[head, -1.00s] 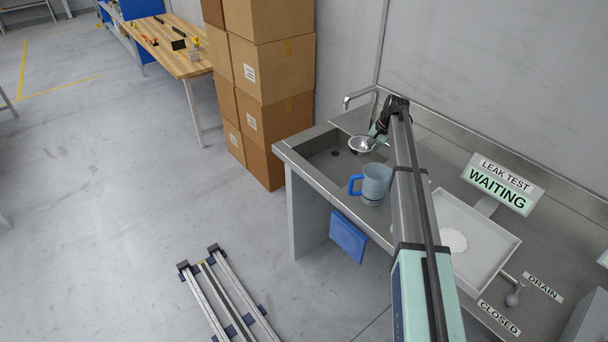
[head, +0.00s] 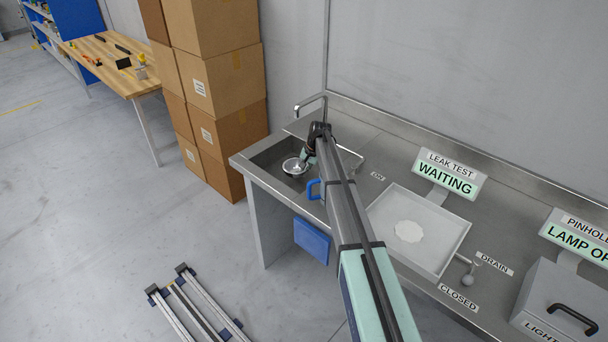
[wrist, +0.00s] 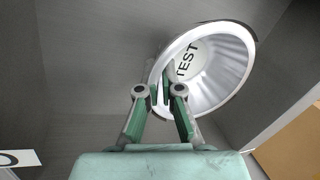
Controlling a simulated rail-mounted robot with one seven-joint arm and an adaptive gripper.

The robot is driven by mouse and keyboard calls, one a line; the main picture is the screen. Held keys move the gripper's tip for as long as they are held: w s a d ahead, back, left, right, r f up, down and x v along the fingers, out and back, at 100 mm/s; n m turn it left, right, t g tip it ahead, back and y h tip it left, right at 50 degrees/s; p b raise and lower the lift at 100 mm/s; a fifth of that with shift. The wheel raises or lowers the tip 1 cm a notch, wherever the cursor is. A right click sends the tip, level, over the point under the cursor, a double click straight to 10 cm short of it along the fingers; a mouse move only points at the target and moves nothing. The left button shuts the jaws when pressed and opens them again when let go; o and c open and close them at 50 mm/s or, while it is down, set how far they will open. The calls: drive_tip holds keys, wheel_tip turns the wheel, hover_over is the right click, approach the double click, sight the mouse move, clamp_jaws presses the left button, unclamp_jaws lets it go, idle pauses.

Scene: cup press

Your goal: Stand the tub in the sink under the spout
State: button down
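The tub (head: 293,167) is a small shiny metal cup with a flared rim, in the sink opening (head: 262,158). Its inside faces the wrist camera, with the letters TEST on its bottom, in the wrist view (wrist: 215,70). My gripper (wrist: 162,95) is shut on the tub's wall at the rim, one finger inside and one outside. My gripper (head: 310,158) is at the tub's right side in the head view. The spout (head: 308,104) is a bent metal pipe behind the tub. I cannot tell whether the tub touches the sink floor.
A blue-handled mug (head: 313,189) stands at the sink's front right, mostly hidden by my arm. A white tray (head: 455,231) lies right of my arm, near the WAITING sign (head: 447,180). Stacked cardboard boxes (head: 215,60) stand left of the sink.

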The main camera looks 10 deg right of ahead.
drive_tip(key=shift+f, duration=1.3)
drive_tip(key=shift+f, duration=0.2)
drive_tip(key=c, duration=1.3)
unclamp_jaws()
drive_tip(key=shift+r, duration=0.1)
drive_tip(key=b+v, duration=0.3)
drive_tip(key=v, duration=0.9)
drive_tip(key=shift+w+r, duration=0.1)
drive_tip(key=shift+r, duration=0.05)
